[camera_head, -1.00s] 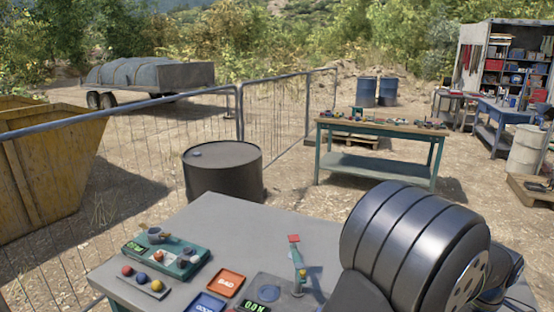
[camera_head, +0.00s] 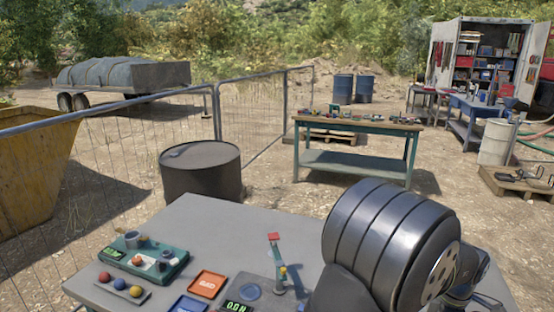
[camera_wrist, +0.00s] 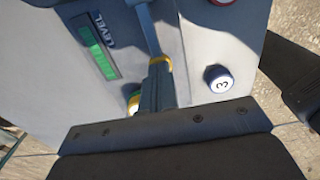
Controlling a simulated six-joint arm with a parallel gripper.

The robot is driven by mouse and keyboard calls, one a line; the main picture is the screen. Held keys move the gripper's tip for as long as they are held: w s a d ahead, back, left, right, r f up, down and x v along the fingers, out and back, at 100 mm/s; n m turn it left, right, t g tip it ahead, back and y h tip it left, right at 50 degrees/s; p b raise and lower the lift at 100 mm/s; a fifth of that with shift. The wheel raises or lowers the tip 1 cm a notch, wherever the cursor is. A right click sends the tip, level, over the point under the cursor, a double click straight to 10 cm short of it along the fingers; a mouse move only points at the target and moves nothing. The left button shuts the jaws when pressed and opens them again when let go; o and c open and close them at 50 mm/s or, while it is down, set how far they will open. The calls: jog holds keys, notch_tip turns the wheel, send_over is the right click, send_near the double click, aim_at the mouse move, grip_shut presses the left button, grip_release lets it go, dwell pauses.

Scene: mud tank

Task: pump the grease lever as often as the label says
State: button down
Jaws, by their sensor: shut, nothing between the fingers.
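In the wrist view my gripper (camera_wrist: 158,68) is shut, its dark fingers narrowing to a yellow band. A blue-grey bar (camera_wrist: 146,25), which may be the grease lever, runs up from just beyond them. I cannot tell if they touch. A grey panel (camera_wrist: 60,60) carries a green gauge (camera_wrist: 97,45) marked LEVEL. A round dark-rimmed cap (camera_wrist: 218,79) bears a 3. In the head view my arm hides the gripper and the panel there.
The head view shows a grey table (camera_head: 190,225) with a small red-topped teal post (camera_head: 275,255), a teal scale (camera_head: 145,258), an orange BAD tray (camera_head: 207,284), a blue tray (camera_head: 188,305), coloured balls (camera_head: 120,284) and a green display (camera_head: 236,306). A dark drum (camera_head: 201,175) stands behind.

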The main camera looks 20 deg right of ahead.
jog(key=shift+f, duration=0.4)
jog(key=shift+r, duration=1.65)
